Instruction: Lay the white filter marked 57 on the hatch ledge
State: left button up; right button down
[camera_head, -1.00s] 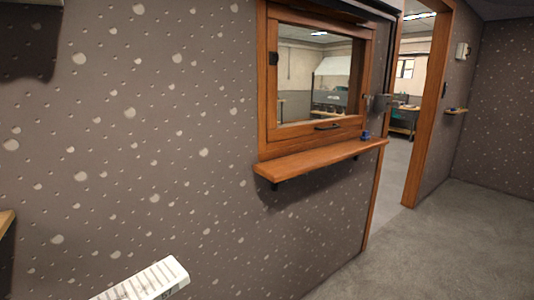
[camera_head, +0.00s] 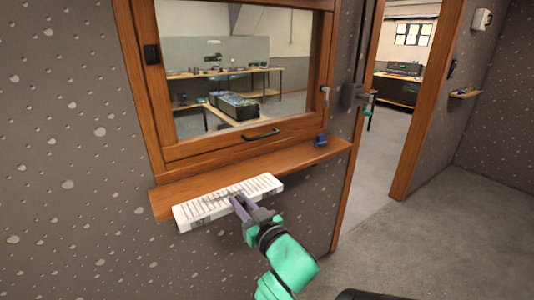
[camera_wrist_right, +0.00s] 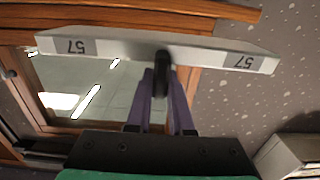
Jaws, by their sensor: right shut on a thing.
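The white filter (camera_head: 215,207), a long flat pleated piece, is in my right gripper (camera_head: 238,203), which is shut on its near long side. In the right wrist view the filter (camera_wrist_right: 110,46) shows "57" upside down near both ends, with the gripper (camera_wrist_right: 161,75) at its middle. The hatch ledge (camera_head: 300,152) is a wooden shelf under the hatch window. The filter overlaps the left part of the ledge in the head view, its near side past the front edge. I cannot tell if it touches the ledge. My left gripper is not in view.
A small blue object (camera_head: 320,140) sits near the ledge's right end. The hatch window (camera_head: 240,70) with a black handle (camera_head: 261,134) is above the ledge. An open doorway (camera_head: 385,130) is at the right. The ledge between filter and blue object is clear.

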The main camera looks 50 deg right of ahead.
aim_at(236, 190)
jog(key=b+x, duration=0.2)
jog(key=b, duration=0.2)
jog(key=d+b+x, duration=0.1)
jog(key=b+x, duration=0.2)
jog(key=b, duration=0.2)
jog(key=shift+d, duration=0.2)
jog(key=w+p, duration=0.1)
jog(key=w+r+p, duration=0.1)
jog(key=shift+w+d+r+p, duration=0.2)
jog(key=shift+w+d+p, duration=0.05)
jog(key=shift+d+p, duration=0.1)
jog(key=p+x, duration=0.2)
jog(key=x, duration=0.7)
jog(key=shift+d+p, duration=0.15)
jog(key=shift+p, duration=0.15)
jog(key=f, duration=0.1)
jog(key=w+f+p, duration=0.1)
jog(key=f, duration=0.1)
jog(key=shift+f, duration=0.3)
jog(key=shift+s+f, duration=0.15)
jog(key=shift+s, duration=0.05)
jog(key=shift+w+f, duration=0.1)
jog(key=shift+f, duration=0.15)
jog(key=c, duration=0.9)
grip_release()
jog(key=shift+o, duration=0.5)
